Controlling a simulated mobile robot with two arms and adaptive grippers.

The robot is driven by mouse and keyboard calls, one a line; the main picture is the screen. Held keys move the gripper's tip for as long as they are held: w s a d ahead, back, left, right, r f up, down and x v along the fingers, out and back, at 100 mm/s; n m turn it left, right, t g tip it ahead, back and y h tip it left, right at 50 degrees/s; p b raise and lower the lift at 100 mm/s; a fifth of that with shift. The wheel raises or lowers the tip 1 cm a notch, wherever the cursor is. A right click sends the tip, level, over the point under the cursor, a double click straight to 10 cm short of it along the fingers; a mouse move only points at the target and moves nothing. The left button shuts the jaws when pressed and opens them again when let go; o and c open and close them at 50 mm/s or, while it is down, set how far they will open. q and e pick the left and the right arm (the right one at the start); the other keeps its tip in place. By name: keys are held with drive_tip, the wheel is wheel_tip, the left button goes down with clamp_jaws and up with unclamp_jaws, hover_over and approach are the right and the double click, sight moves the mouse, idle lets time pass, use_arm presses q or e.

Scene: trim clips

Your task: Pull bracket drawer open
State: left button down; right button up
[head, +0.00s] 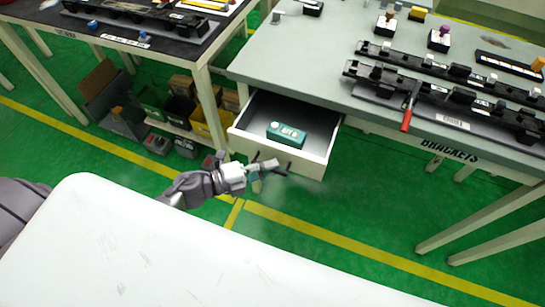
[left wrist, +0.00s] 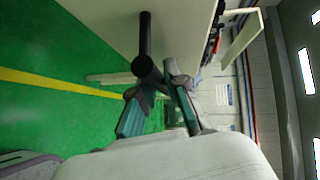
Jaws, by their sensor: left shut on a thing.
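The white bracket drawer (head: 306,160) stands pulled out from under the grey table marked BRACKETS. A teal case (head: 286,134) with light marks lies in its dark interior. My left gripper (head: 266,167) is at the drawer's front face. It is shut on the dark drawer handle (head: 284,170). In the left wrist view the black handle (left wrist: 146,38) stands out from the pale drawer front (left wrist: 182,30), and its end lies between the fingers of the left gripper (left wrist: 158,80). The fingers partly hide the handle. My right gripper is in neither view.
The grey bracket table (head: 300,45) carries long black trim parts (head: 450,92), a red-handled tool (head: 407,118) and small colored clips. A dark-topped table (head: 165,50) stands at left, with bins (head: 180,108) below. Green floor (head: 370,205) is clear in front of the drawer.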

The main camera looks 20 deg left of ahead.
use_arm(q)
drive_tip(key=shift+s, duration=1.05)
drive_tip(key=c, duration=1.2)
unclamp_jaws()
drive_tip(key=v, duration=1.2)
